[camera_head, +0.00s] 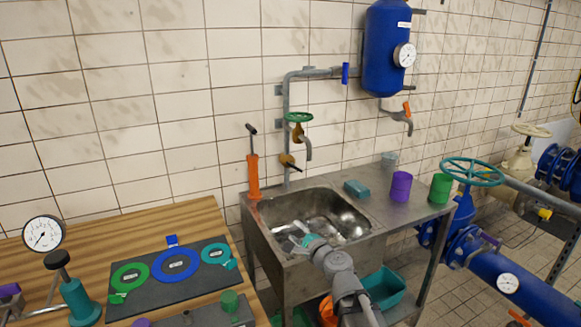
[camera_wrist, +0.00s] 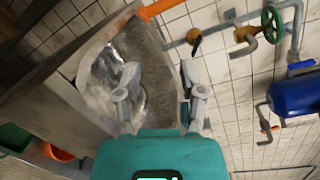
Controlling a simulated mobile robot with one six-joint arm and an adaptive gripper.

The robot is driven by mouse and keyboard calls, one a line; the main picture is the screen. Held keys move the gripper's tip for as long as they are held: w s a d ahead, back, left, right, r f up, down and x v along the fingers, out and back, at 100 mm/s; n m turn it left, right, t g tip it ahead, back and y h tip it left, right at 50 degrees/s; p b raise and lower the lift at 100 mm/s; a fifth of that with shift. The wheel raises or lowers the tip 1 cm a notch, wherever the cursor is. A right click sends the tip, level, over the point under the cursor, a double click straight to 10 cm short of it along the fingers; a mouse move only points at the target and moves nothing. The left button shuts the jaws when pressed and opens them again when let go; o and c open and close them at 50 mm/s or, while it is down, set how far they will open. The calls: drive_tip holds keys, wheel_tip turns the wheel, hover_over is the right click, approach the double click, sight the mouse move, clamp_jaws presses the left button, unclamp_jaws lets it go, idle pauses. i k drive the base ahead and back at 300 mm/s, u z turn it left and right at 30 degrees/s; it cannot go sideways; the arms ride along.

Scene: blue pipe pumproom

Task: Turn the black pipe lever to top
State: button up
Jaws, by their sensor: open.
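The black pipe lever (camera_head: 296,167) sits on a small brass valve (camera_head: 286,159) low on the grey wall pipe, behind the sink. In the head view it appears to slope down to the right. In the wrist view the black lever (camera_wrist: 196,46) is small near the top, beyond the fingertips; its exact angle is hard to tell. My gripper (camera_head: 303,241) is above the front of the sink, apart from the lever. In the wrist view my gripper (camera_wrist: 158,78) has its two fingers spread, with nothing between them but the sink basin behind.
The metal sink (camera_head: 318,215) lies below my gripper. A green-wheel tap (camera_head: 299,117) is above the lever, and an orange hand pump (camera_head: 253,176) stands to its left. A blue lever (camera_head: 345,73) is higher on the pipe. Purple (camera_head: 401,187) and green (camera_head: 440,188) cups stand right.

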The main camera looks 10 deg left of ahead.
sight(292, 165)
drive_tip(key=i, duration=0.9)
drive_tip(key=z, duration=0.05)
